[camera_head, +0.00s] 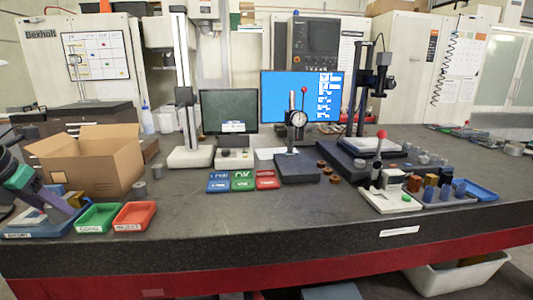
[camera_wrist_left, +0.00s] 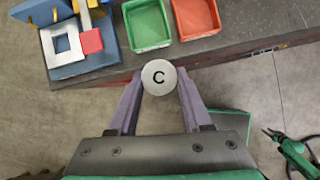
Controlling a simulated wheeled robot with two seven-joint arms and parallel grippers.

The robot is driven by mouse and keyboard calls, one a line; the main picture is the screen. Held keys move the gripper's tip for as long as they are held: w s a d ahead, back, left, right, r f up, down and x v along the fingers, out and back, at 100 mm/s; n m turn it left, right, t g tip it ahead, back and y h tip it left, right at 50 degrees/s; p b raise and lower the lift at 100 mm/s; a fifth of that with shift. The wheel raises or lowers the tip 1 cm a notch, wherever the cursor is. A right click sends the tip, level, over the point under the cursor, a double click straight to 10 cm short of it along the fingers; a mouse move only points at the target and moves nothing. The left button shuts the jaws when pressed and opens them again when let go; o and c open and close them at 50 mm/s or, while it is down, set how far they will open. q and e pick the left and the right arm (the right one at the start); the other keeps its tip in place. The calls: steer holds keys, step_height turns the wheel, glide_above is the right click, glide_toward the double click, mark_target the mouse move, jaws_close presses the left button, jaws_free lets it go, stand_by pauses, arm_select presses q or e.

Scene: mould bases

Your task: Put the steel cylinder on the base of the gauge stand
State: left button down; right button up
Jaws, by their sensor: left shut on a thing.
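The cylinder is seen end-on, over the table's front edge and the floor. In the head view my left gripper (camera_head: 66,207) is at the far left, beside the green tray; the held cylinder is not clear there. The gauge stand has a round dial (camera_head: 297,118) on a post above a dark flat base (camera_head: 298,167), mid-table, well right of my gripper. My right gripper is not in view.
Green (camera_head: 98,218) and red (camera_head: 134,216) trays lie at the front left, near a cardboard box (camera_head: 92,165) and two grey cylinders (camera_head: 139,188). Coloured label plates (camera_head: 243,180) lie left of the gauge base, with brown rings (camera_head: 328,172) to its right. The front middle is clear.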

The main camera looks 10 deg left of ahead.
arm_select(q)
steer(key=s+d+f+m+g+h+p, duration=0.1)
steer(key=s+f+m+h, duration=0.2)
steer(key=f, duration=0.5)
steer(key=s+d+f+m+h, duration=0.1)
steer(key=s+f+m, duration=0.1)
steer(key=f+m, duration=0.45)
steer(key=d+f+m+g+h+p, duration=0.1)
steer(key=d+f+m+g+h, duration=0.25)
steer(key=d+f+m, duration=0.5)
steer(key=w+d+f+m+g+y+p, duration=0.1)
steer(key=d+m+g+y, duration=0.2)
steer(key=d+m, duration=0.7)
steer(key=d+f+m+g+y+p, duration=0.1)
steer(key=d+f+m+g+y, duration=0.1)
steer(key=d+m, duration=0.7)
steer(key=d+g+y, duration=0.1)
steer(key=d+g, duration=0.1)
steer(key=d, duration=0.3)
steer(key=shift+w+f+m+y, duration=0.2)
steer(key=shift+w+m+y, duration=0.15)
steer(key=shift+w+m, duration=0.05)
steer(key=shift+g, duration=0.25)
